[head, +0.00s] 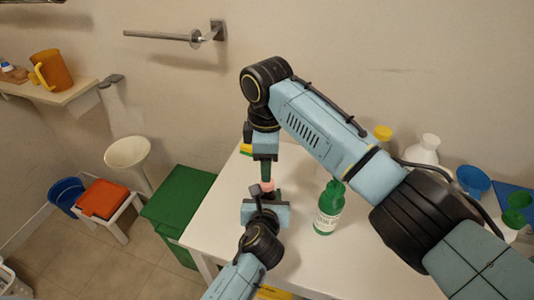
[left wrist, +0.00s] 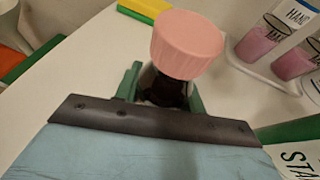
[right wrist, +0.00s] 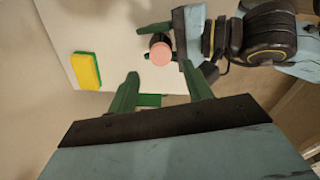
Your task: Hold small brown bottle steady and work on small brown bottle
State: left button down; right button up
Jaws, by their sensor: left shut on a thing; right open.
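The small brown bottle (left wrist: 170,90) has a dark body and a ridged pink cap (left wrist: 188,45). The cap also shows in the head view (head: 267,185) and from above in the right wrist view (right wrist: 160,54). My left gripper (left wrist: 165,96) is shut on the bottle's body below the cap, and the bottle looks upright over the white table (head: 225,205). My right gripper (right wrist: 162,84) is open and empty, pointing down over the bottle; in the head view its fingers (head: 266,172) are just above the cap. The lower part of the bottle is hidden by the left gripper.
A green bottle (head: 329,212) stands right of my left gripper. A yellow-green sponge (right wrist: 88,70) lies near the table's back edge. White, yellow-capped and blue containers (head: 473,180) stand at the back right. A green bin (head: 178,205) stands left of the table.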

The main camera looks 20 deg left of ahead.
jog(key=n, duration=0.4)
jog(key=shift+r, duration=0.4)
jog(key=n, duration=0.4)
jog(key=shift+r, duration=0.25)
jog(key=n, duration=0.4)
jog(key=r+n, duration=0.1)
jog(key=n, duration=0.1)
jog(key=shift+n, duration=0.4)
jog(key=shift+f, duration=0.1)
send_over(267, 198)
jog(key=w, duration=0.2)
jog(key=shift+s+a+f, duration=0.1)
jog(key=shift+a+f, duration=0.05)
jog(key=shift+f, duration=1.85)
jog(key=shift+a+f, duration=0.1)
jog(key=shift+f, duration=1.9)
